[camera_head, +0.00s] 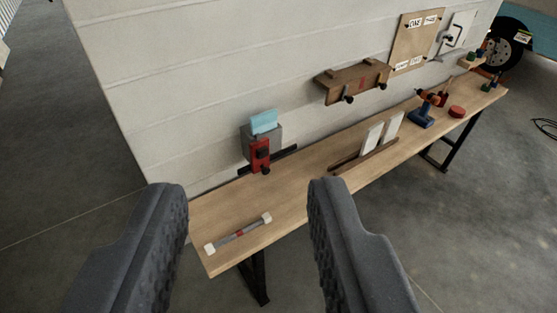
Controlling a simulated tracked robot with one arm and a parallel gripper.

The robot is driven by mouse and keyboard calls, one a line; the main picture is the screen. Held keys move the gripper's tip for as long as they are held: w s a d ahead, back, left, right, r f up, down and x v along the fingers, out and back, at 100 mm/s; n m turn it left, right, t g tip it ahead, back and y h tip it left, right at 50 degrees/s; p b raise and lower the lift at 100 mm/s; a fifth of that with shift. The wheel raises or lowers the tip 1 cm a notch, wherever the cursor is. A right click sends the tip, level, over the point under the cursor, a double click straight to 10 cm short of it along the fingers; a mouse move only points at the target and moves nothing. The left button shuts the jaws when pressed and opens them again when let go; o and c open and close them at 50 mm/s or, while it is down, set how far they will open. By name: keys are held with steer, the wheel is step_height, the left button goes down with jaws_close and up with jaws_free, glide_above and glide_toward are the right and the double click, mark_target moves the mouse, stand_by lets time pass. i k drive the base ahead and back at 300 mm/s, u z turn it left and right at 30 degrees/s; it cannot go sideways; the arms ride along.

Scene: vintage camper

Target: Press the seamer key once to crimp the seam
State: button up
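A grey box with a red front part and dark knobs (261,153) is at the wall behind the left part of the workbench. A light blue sheet (264,122) stands up from its top. This looks like the seamer; I cannot tell which of its small parts is the key. My gripper (247,190) is open and empty, its two dark fingers wide apart in the foreground. The box shows beyond and between the fingers, clear of them. The lower parts of the fingers leave the picture.
A rod with white ends (238,234) lies near the left end of the wooden workbench (300,185). White panels (372,138) stand in a wooden rack to the right. A wooden wall shelf (352,83) has dark knobs. A blue-based tool (421,117) stands further right.

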mark_target(263, 152)
steer(key=z, duration=0.05)
steer(key=i, duration=1)
steer(key=u, duration=0.05)
